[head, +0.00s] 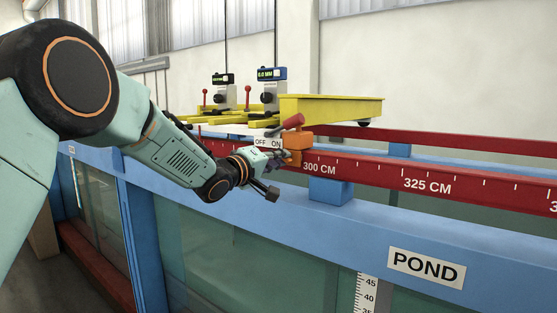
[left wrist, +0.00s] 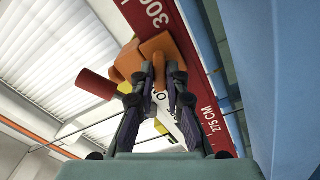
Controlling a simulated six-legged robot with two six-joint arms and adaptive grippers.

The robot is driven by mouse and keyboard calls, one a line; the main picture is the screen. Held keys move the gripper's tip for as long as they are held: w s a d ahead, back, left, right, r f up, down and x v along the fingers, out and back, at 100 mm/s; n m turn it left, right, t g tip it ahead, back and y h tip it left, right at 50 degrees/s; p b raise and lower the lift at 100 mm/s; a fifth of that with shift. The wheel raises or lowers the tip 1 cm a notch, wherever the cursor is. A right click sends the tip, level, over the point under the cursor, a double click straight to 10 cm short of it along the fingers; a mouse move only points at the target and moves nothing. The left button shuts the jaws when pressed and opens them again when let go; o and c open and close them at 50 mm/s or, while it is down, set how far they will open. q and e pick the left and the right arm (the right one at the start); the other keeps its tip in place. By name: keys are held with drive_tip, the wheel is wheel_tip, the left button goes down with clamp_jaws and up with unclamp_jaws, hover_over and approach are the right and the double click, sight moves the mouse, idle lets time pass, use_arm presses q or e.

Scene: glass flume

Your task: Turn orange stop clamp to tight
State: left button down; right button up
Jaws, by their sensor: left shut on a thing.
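The orange stop clamp (head: 297,141) sits on the red rail (head: 390,178) just left of the 300 CM mark. My left gripper (head: 284,158) reaches the clamp's near left side. In the left wrist view its fingers (left wrist: 161,77) are closed on an orange part of the clamp. The exact grip is partly hidden by the fingers. My right gripper is not in view.
A white OFF/ON plate (head: 268,142) is just left of the clamp. A yellow carriage (head: 330,108) with gauges stands behind and above. The blue flume beam (head: 350,225) and glass wall run below the rail. The rail right of the clamp is clear.

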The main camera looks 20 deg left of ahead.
use_arm(q)
drive_tip(key=shift+m+b, duration=1.1)
drive_tip(key=shift+m, duration=5.9)
drive_tip(key=c, duration=1.4)
unclamp_jaws()
drive_tip(key=shift+a, duration=0.1)
drive_tip(key=shift+o, duration=0.2)
